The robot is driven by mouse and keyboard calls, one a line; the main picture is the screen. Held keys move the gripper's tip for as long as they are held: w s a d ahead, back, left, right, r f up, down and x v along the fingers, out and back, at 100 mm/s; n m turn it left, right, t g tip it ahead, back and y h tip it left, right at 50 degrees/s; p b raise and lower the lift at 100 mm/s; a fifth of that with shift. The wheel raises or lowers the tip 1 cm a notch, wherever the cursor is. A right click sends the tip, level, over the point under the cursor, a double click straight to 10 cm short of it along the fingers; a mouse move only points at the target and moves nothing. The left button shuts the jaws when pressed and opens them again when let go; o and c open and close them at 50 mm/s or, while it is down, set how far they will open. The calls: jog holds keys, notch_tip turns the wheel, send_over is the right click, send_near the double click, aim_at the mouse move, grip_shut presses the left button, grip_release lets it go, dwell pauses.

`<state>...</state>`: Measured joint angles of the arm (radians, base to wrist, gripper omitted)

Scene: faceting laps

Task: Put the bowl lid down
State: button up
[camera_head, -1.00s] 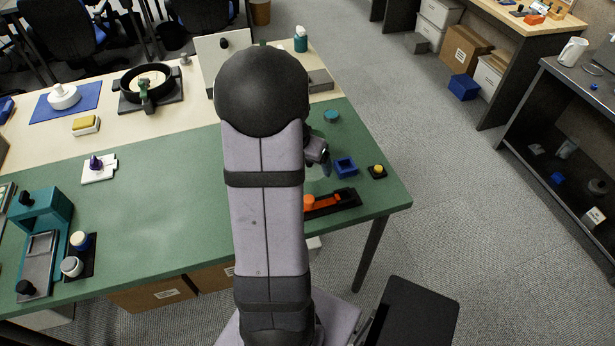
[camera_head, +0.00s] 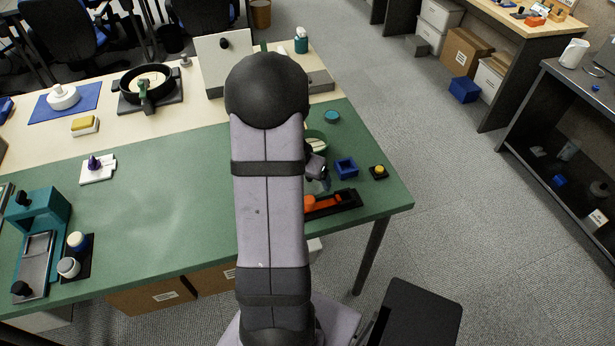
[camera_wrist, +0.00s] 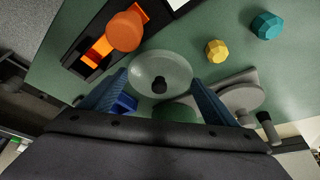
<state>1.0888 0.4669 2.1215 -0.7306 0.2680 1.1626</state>
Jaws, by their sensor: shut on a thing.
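The bowl lid (camera_wrist: 162,68) is a clear, round, shallow disc with a black knob, in the wrist view. My gripper (camera_wrist: 160,78) has its two blue fingers on opposite sides of the lid and is shut on it. The green worktop shows through and around the lid; I cannot tell if the lid touches it. In the head view my gripper (camera_head: 323,179) is right of my arm, partly hidden, and the lid is not clear there. A green round thing with a pale rim (camera_head: 316,143) lies just beyond it, partly hidden by my arm.
A black tray with an orange piece (camera_head: 344,199) lies in front of the gripper. A blue square holder (camera_head: 346,167) and a yellow-topped piece (camera_head: 379,171) stand to its right.

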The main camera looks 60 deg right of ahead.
jog(key=shift+f, duration=0.15)
jog(key=o, duration=0.8)
jog(key=shift+r, duration=0.4)
jog(key=p+v, duration=0.1)
jog(key=v, duration=1)
jog(key=shift+a+r, duration=0.25)
